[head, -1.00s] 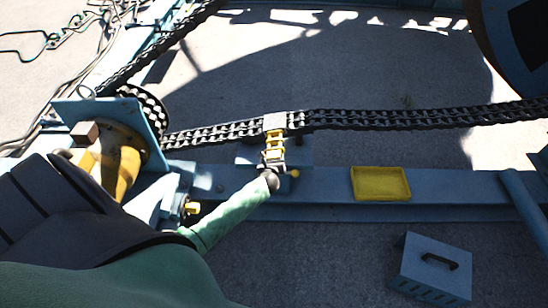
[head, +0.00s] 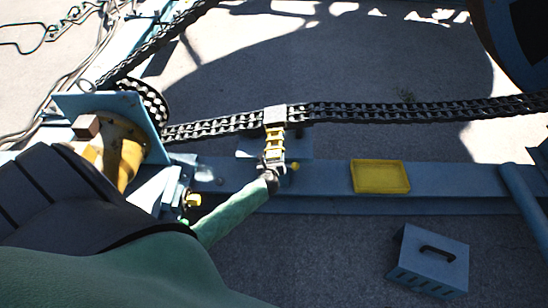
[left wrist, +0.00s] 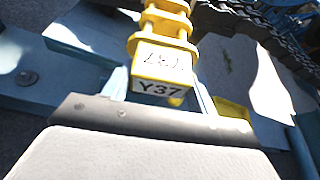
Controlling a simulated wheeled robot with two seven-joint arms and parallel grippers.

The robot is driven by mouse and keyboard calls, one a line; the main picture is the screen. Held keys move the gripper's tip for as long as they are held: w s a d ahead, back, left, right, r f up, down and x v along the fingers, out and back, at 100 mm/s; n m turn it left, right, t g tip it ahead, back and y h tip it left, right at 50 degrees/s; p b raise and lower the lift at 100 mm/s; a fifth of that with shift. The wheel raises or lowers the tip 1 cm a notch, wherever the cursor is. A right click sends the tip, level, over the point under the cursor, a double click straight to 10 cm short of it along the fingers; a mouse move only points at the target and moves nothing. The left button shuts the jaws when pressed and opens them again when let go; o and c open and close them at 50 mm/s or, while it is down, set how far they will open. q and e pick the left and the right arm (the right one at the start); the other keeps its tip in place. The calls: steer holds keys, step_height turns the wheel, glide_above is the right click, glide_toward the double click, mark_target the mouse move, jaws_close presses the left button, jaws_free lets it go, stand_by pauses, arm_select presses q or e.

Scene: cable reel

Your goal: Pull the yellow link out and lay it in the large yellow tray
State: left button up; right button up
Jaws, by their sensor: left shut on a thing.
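The yellow link (head: 276,144) is a short ladder-like piece. Its far end meets the pale block (head: 274,115) on the dark chain; whether it is still inside cannot be told. My left gripper (head: 272,161) is shut on its near end. In the left wrist view, the link (left wrist: 162,62) stands between the fingers, with a "Y37" label facing the camera. The large yellow tray (head: 381,178) lies empty on the blue beam, right of my left gripper. My right gripper is not in view.
The dark chain (head: 400,113) runs across behind the link. A small yellow knob (head: 295,166) is close to the right of my gripper. The blue beam (head: 325,175) is bare between there and the tray. A blue box with a black handle (head: 430,262) is on the ground in front.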

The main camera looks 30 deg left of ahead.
arm_select(q)
steer(key=shift+r, duration=0.15)
steer(key=shift+r+p, duration=4.4)
steer(key=shift+r, duration=0.05)
steer(key=shift+f, duration=0.1)
